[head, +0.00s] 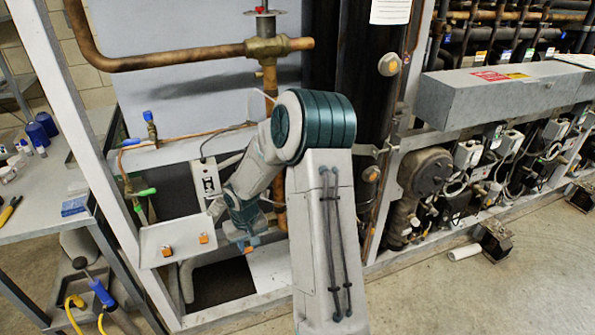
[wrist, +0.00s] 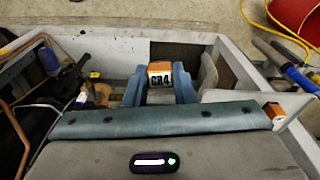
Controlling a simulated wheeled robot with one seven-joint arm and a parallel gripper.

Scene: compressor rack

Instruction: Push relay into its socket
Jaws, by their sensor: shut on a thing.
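My gripper (wrist: 160,82) is shut on a relay (wrist: 160,72) with an orange top and a white label that reads "CR4". The blue fingers press on its left and right sides. In the head view my gripper (head: 243,240) hangs low, right of a light panel, with a bit of orange between its fingers. The underside of the held relay is hidden. I cannot make out its socket, nor whether the relay touches it. Two other orange relays (head: 167,251) (head: 203,238) sit on the panel; one orange block (wrist: 272,110) shows at right in the wrist view.
The light panel (head: 180,228) and the grey frame post (head: 88,130) stand left of my arm. Copper pipe (head: 160,60) runs above. A side table (head: 40,205) with bottles and tools is at far left. Compressors (head: 425,180) line the right. Floor at front right is mostly open.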

